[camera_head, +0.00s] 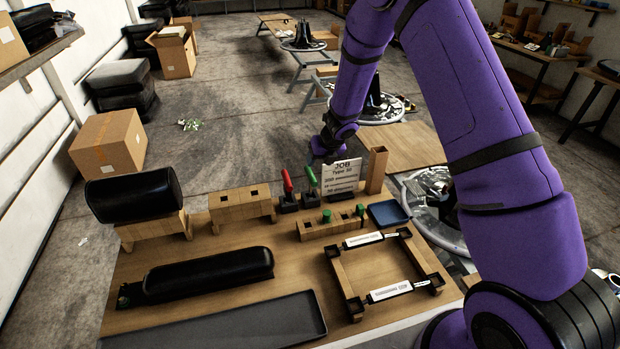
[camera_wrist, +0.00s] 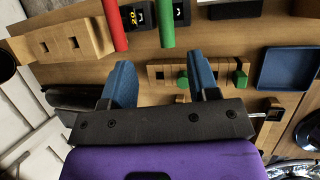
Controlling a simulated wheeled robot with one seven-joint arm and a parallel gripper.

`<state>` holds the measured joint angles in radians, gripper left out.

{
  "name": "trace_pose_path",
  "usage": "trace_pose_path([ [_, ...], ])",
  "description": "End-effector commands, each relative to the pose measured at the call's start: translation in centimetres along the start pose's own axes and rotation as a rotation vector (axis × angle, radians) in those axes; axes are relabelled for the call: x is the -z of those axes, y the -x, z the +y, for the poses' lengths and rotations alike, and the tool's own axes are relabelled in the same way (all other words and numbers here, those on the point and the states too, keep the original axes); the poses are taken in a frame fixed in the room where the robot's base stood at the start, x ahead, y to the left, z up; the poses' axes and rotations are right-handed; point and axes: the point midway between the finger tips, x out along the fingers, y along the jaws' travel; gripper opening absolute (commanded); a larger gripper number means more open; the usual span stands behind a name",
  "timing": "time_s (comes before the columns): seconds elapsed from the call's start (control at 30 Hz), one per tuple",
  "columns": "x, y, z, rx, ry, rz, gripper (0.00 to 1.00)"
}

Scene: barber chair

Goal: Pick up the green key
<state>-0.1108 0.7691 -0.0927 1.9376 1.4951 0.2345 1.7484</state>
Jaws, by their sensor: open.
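The green key (camera_head: 311,176) looks like an upright tool with a green handle, standing in a small black holder on the wooden table. In the wrist view its green handle (camera_wrist: 167,23) is at the top, ahead of the gap between my fingers and apart from them. A similar red-handled key (camera_head: 288,181) stands just left of it; its red handle (camera_wrist: 114,25) also shows in the wrist view. My gripper (camera_wrist: 159,63) is open with blue fingers and nothing between them. In the head view it is beyond the keys, near the sign, and its fingertips are not clear.
A JOB sign (camera_head: 342,177) and a wooden post (camera_head: 377,170) stand close right of the green key. A wooden block with green pegs (camera_head: 332,228), a blue tray (camera_head: 388,213) and a wooden frame (camera_head: 345,284) are nearby. Black cushions (camera_head: 208,274) lie left.

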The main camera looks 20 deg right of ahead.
Motion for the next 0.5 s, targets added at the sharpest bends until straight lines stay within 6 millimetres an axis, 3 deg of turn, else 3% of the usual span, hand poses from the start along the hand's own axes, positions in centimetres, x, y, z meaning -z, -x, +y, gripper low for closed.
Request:
trace_pose_path([
  [0.5, 0.4, -6.0, -0.4, 0.012, -0.047, 0.006, 0.55],
])
